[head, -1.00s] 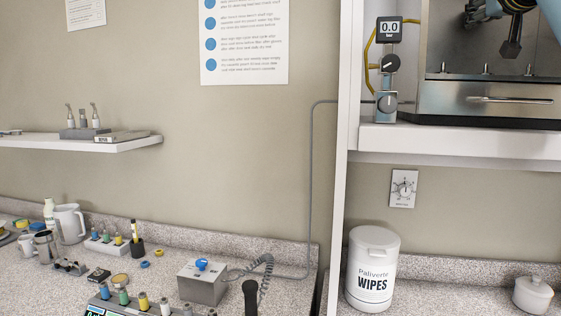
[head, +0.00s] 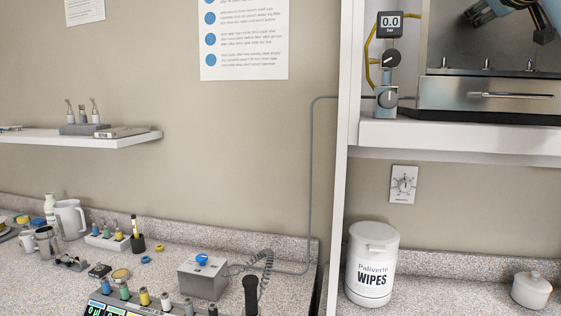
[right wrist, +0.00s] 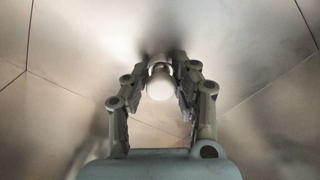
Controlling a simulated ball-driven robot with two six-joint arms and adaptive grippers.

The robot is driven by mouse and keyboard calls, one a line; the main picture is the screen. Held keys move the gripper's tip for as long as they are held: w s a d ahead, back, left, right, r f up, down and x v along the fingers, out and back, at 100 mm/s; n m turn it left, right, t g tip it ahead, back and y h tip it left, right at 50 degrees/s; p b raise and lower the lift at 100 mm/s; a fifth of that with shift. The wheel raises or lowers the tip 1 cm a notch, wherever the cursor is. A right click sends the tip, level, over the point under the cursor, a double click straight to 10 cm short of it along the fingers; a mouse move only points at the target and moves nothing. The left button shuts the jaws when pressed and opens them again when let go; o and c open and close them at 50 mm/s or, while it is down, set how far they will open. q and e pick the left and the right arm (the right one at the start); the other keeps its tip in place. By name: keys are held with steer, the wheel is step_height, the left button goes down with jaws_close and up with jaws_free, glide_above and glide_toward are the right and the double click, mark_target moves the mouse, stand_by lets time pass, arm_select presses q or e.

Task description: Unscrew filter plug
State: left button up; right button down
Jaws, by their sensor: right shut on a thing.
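My right gripper (right wrist: 162,70) is shut on a pale, round-ended plug (right wrist: 160,86) in the right wrist view. One finger lies on each side of it, and the plug's base is partly hidden between the fingers. Bare steel walls surround it. In the head view my right gripper (head: 474,13) shows at the top right, inside the steel chamber (head: 450,62); the plug cannot be made out there. My left gripper is in neither view.
The chamber's drawer front (head: 490,95) sits below its opening, on a white shelf (head: 455,135). A pressure gauge (head: 390,24) reading 0.0 stands left of it. A wipes tub (head: 372,270) and a lidded jar (head: 531,291) stand on the counter below.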

steer(key=c, duration=1.2)
jaws_free()
steer(key=shift+w+f, duration=0.1)
steer(key=shift+w, duration=0.05)
